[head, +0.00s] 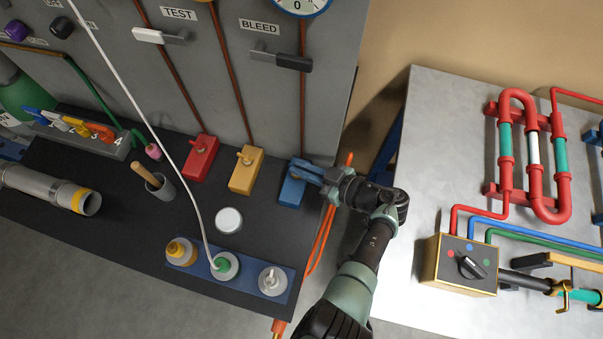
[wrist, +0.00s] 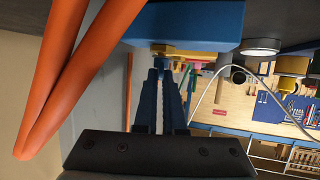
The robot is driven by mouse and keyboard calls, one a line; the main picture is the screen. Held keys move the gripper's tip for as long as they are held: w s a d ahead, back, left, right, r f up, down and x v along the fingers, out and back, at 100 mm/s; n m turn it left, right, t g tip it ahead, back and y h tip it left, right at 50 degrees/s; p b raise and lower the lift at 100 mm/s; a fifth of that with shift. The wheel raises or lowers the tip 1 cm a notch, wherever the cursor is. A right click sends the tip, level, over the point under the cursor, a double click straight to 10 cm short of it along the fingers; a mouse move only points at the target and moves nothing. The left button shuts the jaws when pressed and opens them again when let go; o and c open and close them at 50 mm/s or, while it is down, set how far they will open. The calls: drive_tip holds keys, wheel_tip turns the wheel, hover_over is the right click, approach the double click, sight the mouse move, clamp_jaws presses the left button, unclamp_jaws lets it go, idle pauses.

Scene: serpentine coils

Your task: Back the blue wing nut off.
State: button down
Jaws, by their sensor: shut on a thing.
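The blue block (head: 291,194) stands at the right end of the dark bench top, beside a yellow and a red block that each carry a wing nut. My gripper (head: 306,171) reaches in from the right, its blue fingers at the top of the blue block. In the wrist view, the fingers (wrist: 161,72) are close together, pointing at the blue block (wrist: 190,25). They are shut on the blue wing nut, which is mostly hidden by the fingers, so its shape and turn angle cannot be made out.
Orange hoses (head: 322,230) hang at the bench's right edge, close to my gripper; they also loom at left in the wrist view (wrist: 75,70). A yellow block (head: 246,175) stands just left of the blue one. A white cable crosses the bench.

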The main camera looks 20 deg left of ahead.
drive_tip(key=shift+f+n+g+b, duration=0.3)
drive_tip(key=shift+n+g+b, duration=0.5)
drive_tip(key=shift+g+b, duration=0.1)
drive_tip(key=c, duration=1.1)
unclamp_jaws()
drive_tip(key=shift+o, duration=0.5)
drive_tip(key=shift+w+r, duration=0.1)
drive_tip(key=v, duration=1.3)
drive_tip(key=shift+b, duration=0.4)
drive_tip(key=shift+w, duration=0.15)
